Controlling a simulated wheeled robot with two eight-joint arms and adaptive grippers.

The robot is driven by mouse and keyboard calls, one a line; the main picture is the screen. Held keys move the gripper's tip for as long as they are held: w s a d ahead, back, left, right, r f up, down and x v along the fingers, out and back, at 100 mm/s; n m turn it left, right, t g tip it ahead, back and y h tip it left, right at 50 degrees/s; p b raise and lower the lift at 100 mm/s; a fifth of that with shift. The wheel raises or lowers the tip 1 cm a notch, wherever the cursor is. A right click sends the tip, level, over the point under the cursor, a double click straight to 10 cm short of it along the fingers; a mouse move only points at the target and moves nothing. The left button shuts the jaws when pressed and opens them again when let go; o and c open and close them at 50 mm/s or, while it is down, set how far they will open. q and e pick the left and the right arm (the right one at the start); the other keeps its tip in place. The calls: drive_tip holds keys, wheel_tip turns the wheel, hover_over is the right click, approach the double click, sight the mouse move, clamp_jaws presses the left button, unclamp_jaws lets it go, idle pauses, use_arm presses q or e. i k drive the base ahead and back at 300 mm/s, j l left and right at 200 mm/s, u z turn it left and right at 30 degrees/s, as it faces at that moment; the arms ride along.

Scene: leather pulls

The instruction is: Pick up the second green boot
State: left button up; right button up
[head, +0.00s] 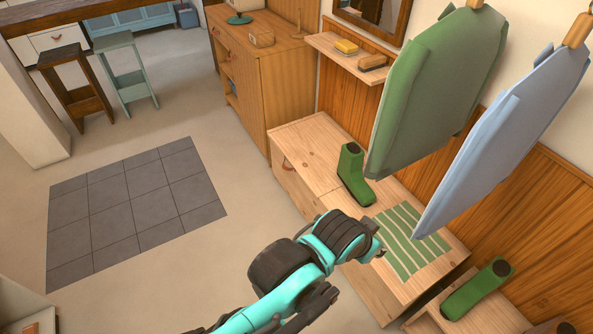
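One green boot (355,175) stands upright on the wooden bench, near the hanging green coat. A second green boot (478,290) is on a lower wooden surface at the lower right, leaning or lying with its dark opening toward the upper right. My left gripper (380,251) is above the bench by the striped mat, apart from both boots. Its fingers are small and partly hidden by my wrist, so I cannot tell whether they are open. I cannot make out my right gripper.
The wooden bench (300,146) carries a green-striped mat (412,240). A green coat (437,90) and a blue coat (510,130) hang over it. A wooden cabinet (275,95) stands behind. The floor around the grey tiles (135,213) is clear.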

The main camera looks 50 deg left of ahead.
sight(350, 169)
drive_tip(key=u, duration=1.1)
drive_tip(key=i+j, duration=0.1)
drive_tip(key=j, duration=0.25)
drive_tip(key=i+j, duration=0.1)
drive_tip(key=j, duration=0.2)
drive_tip(key=i+j, duration=0.1)
drive_tip(key=j, duration=0.25)
drive_tip(key=j+z, duration=0.3)
drive_tip(key=z, duration=0.15)
drive_tip(key=i+j+z, duration=0.1)
drive_tip(key=j+z, duration=0.2)
drive_tip(key=z, duration=0.15)
drive_tip(key=j+z, duration=0.3)
drive_tip(key=z, duration=0.15)
drive_tip(key=i+z, duration=0.35)
drive_tip(key=i, duration=0.6)
